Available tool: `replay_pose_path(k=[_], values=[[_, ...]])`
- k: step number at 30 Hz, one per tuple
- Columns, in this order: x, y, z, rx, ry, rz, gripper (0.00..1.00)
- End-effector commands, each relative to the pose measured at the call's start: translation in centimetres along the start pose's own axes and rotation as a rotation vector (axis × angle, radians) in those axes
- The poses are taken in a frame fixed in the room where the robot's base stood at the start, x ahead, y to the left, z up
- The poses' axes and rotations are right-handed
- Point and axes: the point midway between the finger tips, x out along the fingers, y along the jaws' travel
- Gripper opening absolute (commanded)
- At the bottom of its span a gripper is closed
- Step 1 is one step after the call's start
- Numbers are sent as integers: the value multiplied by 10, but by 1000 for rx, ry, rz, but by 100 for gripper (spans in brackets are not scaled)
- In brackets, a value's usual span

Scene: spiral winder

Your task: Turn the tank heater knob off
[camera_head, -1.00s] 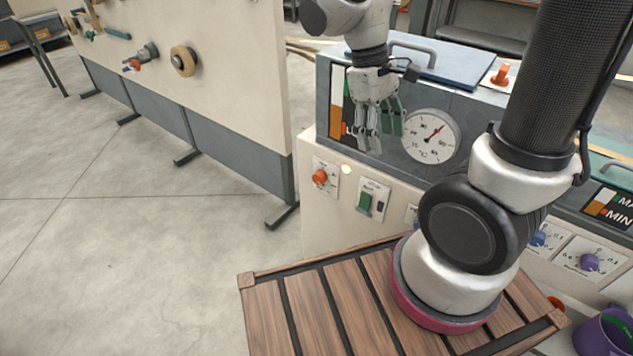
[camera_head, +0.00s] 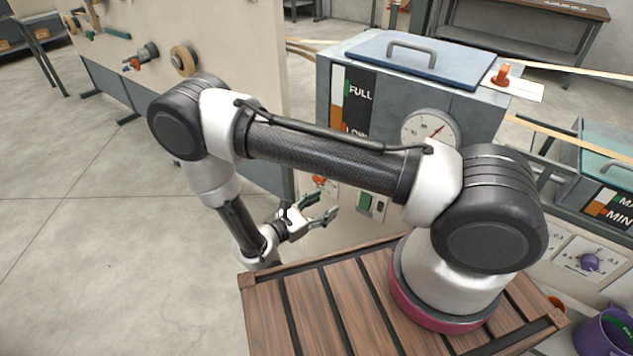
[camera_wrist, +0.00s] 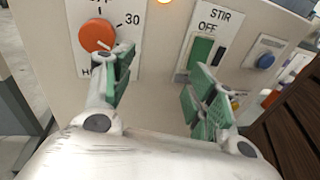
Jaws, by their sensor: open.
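The round orange knob (camera_wrist: 97,35) sits on a white plate on the tank's front, at upper left in the wrist view. A "30" mark stands to its right. A label starting with "H" below is partly hidden by my finger. A pale pointer line seems to face lower right. In the head view the knob (camera_head: 319,181) shows small, just above my gripper (camera_head: 327,205). My gripper (camera_wrist: 160,85) is open and empty, its green-padded fingers spread. Its left finger is near the knob's lower right; I cannot tell whether they touch.
Right of the knob are the green STIR switch (camera_wrist: 201,52) and a blue button (camera_wrist: 266,60). The grey tank (camera_head: 460,110) has a dial gauge (camera_head: 430,129) and an orange valve (camera_head: 502,75). A slatted wooden platform (camera_head: 300,310) lies below. A panel stands left.

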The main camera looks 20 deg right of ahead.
Motion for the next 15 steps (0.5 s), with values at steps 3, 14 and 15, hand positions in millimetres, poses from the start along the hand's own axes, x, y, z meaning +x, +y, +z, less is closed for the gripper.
replay_pose_path(k=[3, 14, 15], values=[[-18, 47, -7, 83, -1, 154, 58], [3, 72, 2, 174, -20, 230, 58], [10, 74, 2, 174, -19, 230, 58]])
